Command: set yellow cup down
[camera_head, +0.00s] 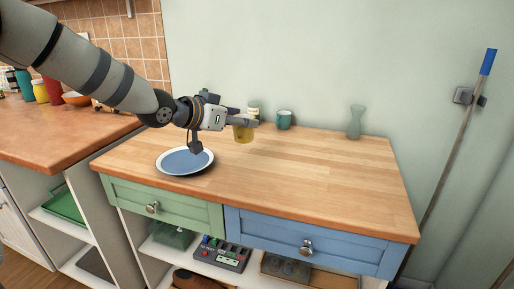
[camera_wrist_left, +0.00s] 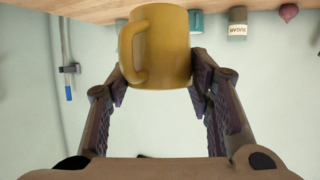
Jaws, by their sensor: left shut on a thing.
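The yellow cup (camera_head: 243,134) hangs at the tip of my left gripper (camera_head: 240,122), towards the back of the wooden countertop (camera_head: 300,165). In the left wrist view, which shows the scene upside down, the yellow cup (camera_wrist_left: 163,48) sits between the two fingers of my left gripper (camera_wrist_left: 160,78), with its handle on the left side. The fingers are shut on its sides. The cup overlaps the counter edge in that view; whether its base touches the wood I cannot tell. My right gripper is in neither view.
A blue plate with a pale rim (camera_head: 185,161) lies below my left wrist. A teal cup (camera_head: 284,120) and a sugar jar (camera_head: 254,109) stand by the wall behind the yellow cup. A green vase (camera_head: 355,122) stands farther right. The counter's middle and right are clear.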

